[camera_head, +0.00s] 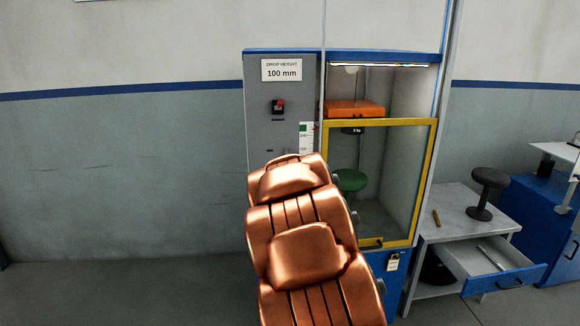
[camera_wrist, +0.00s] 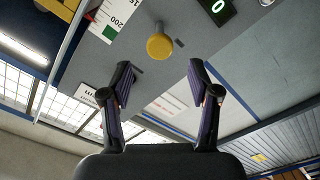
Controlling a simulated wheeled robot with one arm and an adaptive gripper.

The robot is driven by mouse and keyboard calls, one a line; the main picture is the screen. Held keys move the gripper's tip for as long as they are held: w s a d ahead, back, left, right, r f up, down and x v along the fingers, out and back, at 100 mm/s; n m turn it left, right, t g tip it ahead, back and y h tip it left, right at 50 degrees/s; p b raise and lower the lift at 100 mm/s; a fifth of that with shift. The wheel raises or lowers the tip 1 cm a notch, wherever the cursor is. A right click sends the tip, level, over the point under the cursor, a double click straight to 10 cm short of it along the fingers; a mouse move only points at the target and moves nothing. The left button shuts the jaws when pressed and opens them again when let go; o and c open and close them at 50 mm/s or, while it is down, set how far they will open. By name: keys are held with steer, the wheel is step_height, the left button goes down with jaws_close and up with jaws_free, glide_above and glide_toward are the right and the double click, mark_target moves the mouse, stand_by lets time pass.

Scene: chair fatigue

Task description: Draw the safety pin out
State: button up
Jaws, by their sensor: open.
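A round yellow knob (camera_wrist: 159,47) on a short stem sticks out from a grey panel in the wrist view. It looks like the safety pin's head, but I cannot tell for sure. My gripper (camera_wrist: 160,70) is open and empty, with one finger on each side of the picture. The knob appears just beyond the fingertips, roughly centred between them, and does not look touched. In the head view my copper arm covers the lower part of the grey cabinet front (camera_head: 258,125), hiding the knob and my gripper.
The cabinet has a red button (camera_head: 279,105), a yellow-framed door (camera_head: 430,170), an orange weight (camera_head: 355,108) and a green stool (camera_head: 350,181). A bench (camera_head: 450,232) with an open drawer (camera_head: 500,279) stands right.

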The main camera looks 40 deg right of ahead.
steer(key=shift+v, duration=2.55)
steer(key=s+a+f+m+g+y+p, duration=0.1)
steer(key=s+a+f+g+y, duration=0.15)
steer(key=a, duration=0.55)
steer(key=s+a+f+m+g+y, duration=0.1)
steer(key=s+a+f+g+y, duration=0.2)
steer(key=a, duration=0.5)
steer(key=s+a+f+m+g+y+p, duration=0.1)
steer(key=s+a+f+g+y, duration=0.15)
steer(key=s+a+f, duration=0.4)
steer(key=s+a+r+n+g+y+p, duration=0.1)
steer(key=s+a+g, duration=0.7)
steer(key=s+a, duration=1)
steer(key=s+r+y, duration=0.1)
steer(key=s, duration=0.3)
steer(key=shift+s+y, duration=0.15)
steer(key=shift+y, duration=0.25)
steer(key=shift+c, duration=0.4)
